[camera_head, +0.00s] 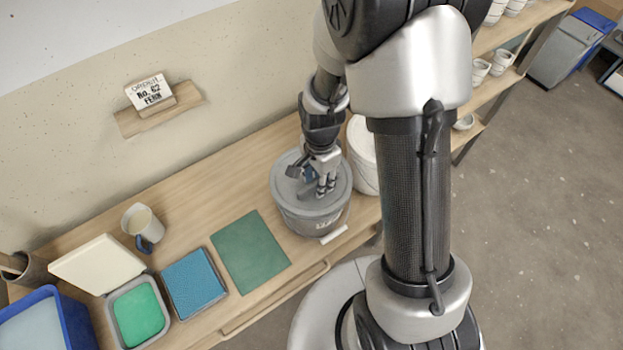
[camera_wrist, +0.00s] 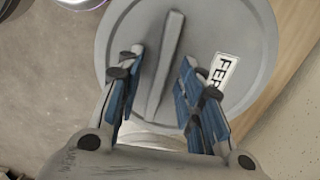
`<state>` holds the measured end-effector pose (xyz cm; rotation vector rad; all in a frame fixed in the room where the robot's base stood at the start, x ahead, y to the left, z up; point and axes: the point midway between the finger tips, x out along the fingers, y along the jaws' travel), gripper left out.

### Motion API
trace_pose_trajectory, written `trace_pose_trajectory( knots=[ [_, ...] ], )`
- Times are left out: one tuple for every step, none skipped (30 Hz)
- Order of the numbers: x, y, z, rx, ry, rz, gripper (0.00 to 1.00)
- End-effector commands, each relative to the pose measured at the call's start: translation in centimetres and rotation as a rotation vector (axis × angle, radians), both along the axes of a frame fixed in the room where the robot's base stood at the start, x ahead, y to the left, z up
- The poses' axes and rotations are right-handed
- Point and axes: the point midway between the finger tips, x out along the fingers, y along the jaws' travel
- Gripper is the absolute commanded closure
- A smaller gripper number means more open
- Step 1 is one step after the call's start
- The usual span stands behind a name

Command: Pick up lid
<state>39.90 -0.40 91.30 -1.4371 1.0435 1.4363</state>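A grey round lid (camera_head: 290,185) sits on a grey glaze bucket (camera_head: 315,218) on the wooden bench. In the wrist view, the lid (camera_wrist: 235,30) fills the upper middle, with a raised bar handle (camera_wrist: 165,65) across it and a white label (camera_wrist: 221,76) reading "FER" beside the handle. My gripper (camera_wrist: 158,68) is open over the lid, one finger on each side of the bar handle with gaps between. In the head view, my gripper (camera_head: 318,182) is above the lid and hides part of it. I cannot tell how far the fingertips are above the lid.
A white bucket (camera_head: 362,160) stands close behind the grey one, partly hidden by my arm. A wall shelf (camera_head: 160,110) holds a sign.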

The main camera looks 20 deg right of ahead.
Motion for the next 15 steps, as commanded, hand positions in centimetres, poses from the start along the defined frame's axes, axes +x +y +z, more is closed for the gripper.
trace_pose_trajectory(
  knots=[
    [0.00,0.00,0.00,0.000,0.000,0.000,0.66],
    [0.00,0.00,-0.01,0.000,0.000,0.000,0.66],
    [0.00,0.00,-0.05,0.000,0.000,0.000,0.66],
    [0.00,0.00,-0.08,0.000,0.000,0.000,0.66],
    [0.00,0.00,-0.11,0.000,0.000,0.000,0.66],
    [0.00,0.00,-0.17,0.000,0.000,0.000,0.66],
    [0.00,0.00,-0.22,0.000,0.000,0.000,0.66],
    [0.00,0.00,-0.27,0.000,0.000,0.000,0.66],
    [-0.01,0.00,-0.34,0.000,0.000,0.000,0.66],
    [-0.01,0.00,-0.39,0.000,0.000,0.000,0.66],
    [-0.01,0.00,-0.43,0.000,0.001,0.000,0.66],
    [-0.01,0.00,-0.48,0.000,0.001,0.000,0.66],
    [-0.01,0.00,-0.50,0.000,0.001,0.000,0.66],
    [-0.01,0.00,-0.51,0.000,0.001,0.000,0.66],
    [-0.01,0.00,-0.52,0.000,0.001,0.000,0.66]
  ],
)
